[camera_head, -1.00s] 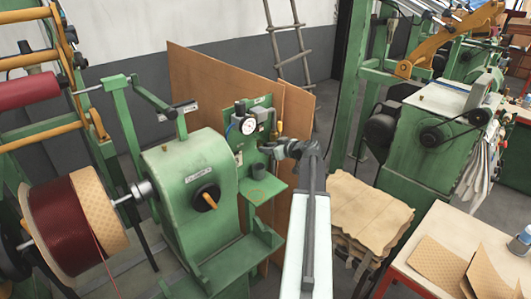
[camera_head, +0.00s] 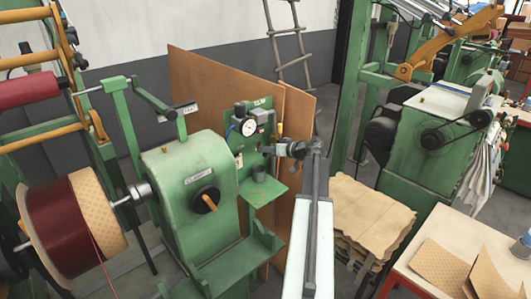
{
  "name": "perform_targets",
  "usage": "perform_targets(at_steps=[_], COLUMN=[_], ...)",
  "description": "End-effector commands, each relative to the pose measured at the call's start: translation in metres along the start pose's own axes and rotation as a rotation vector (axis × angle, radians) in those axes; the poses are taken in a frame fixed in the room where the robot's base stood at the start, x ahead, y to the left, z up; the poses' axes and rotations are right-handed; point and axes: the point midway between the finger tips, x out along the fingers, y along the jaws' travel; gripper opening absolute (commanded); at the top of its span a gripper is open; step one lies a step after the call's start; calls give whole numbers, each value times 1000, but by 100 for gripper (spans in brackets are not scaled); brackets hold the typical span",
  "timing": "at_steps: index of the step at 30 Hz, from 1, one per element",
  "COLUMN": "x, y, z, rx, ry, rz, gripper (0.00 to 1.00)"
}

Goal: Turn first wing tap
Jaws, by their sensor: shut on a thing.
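A green panel (camera_head: 250,163) stands behind the green winding machine (camera_head: 192,190). It carries a round white gauge (camera_head: 249,127) and small fittings. My gripper (camera_head: 271,149) reaches to the right side of this panel, just below and right of the gauge. It is shut on a small part there, which I take to be the wing tap; the tap itself is too small and too covered by the gripper to make out. I cannot tell how far the tap is turned.
A green shelf (camera_head: 264,191) juts out below my gripper. A brown board (camera_head: 210,85) stands behind the panel. Stacked brown sheets (camera_head: 368,212) lie right of my arm. A red-edged table (camera_head: 440,245) is at lower right. A wound coil (camera_head: 72,215) is at left.

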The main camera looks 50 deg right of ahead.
Motion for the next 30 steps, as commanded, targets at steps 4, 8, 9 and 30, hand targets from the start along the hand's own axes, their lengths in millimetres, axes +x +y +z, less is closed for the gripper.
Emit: perform_targets(at_steps=[4, 8, 9, 30], x=[-1, -1, -1, -46], y=[0, 0, 0, -1], z=[0, 1, 1, -3], rx=[18, 17, 16, 17], ry=[-1, -1, -1, 1], rz=[-7, -6, -5, -3], gripper=[0, 0, 17, 34])
